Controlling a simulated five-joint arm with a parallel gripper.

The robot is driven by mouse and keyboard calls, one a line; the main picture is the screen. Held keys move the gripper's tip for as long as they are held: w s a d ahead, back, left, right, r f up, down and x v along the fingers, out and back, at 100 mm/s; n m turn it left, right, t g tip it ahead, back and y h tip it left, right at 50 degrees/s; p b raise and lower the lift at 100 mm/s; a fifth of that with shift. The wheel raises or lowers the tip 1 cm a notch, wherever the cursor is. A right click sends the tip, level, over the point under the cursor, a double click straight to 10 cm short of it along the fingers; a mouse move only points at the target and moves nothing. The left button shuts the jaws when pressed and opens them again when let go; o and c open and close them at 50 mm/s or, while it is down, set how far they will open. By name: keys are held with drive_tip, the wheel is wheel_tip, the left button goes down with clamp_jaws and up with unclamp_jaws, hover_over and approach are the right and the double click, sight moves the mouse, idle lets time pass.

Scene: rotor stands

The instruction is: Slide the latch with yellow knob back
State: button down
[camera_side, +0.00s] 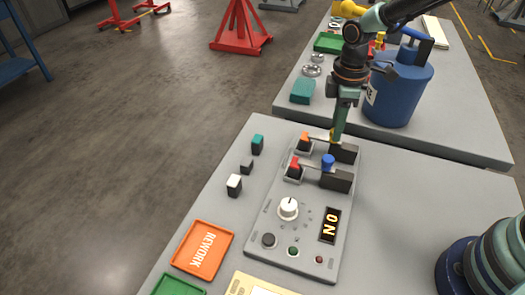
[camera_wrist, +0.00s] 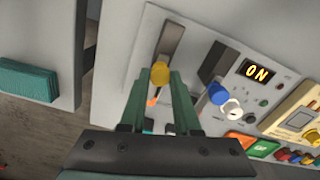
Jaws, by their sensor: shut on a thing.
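The latch with the yellow knob (camera_wrist: 160,73) is on the grey control panel (camera_side: 315,215), at the panel's far end. My gripper (camera_wrist: 160,78) is shut on the yellow knob, with one green finger on each side of it. In the side view my gripper (camera_side: 336,144) reaches down to the panel from above and mostly hides the knob. The latch's orange tip (camera_side: 304,139) shows to the left of my fingers. A dark block (camera_side: 344,153) stands just right of them. Exact contact of the latch with its end blocks is hard to see.
A second latch with a blue knob (camera_side: 327,161) and red tip (camera_side: 294,164) lies close beside, nearer the camera. A white dial (camera_side: 288,208) and lit ON display (camera_side: 330,225) are on the panel. A blue canister (camera_side: 397,92) stands on the farther table.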

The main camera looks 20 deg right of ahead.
drive_tip(key=shift+s+d, duration=1.4)
drive_tip(key=shift+s, duration=0.05)
drive_tip(key=c, duration=0.6)
unclamp_jaws()
drive_tip(key=shift+r, duration=0.15)
drive_tip(key=shift+r, duration=0.35)
wheel_tip(320, 180, up, 11)
drive_tip(key=shift+r, duration=0.1)
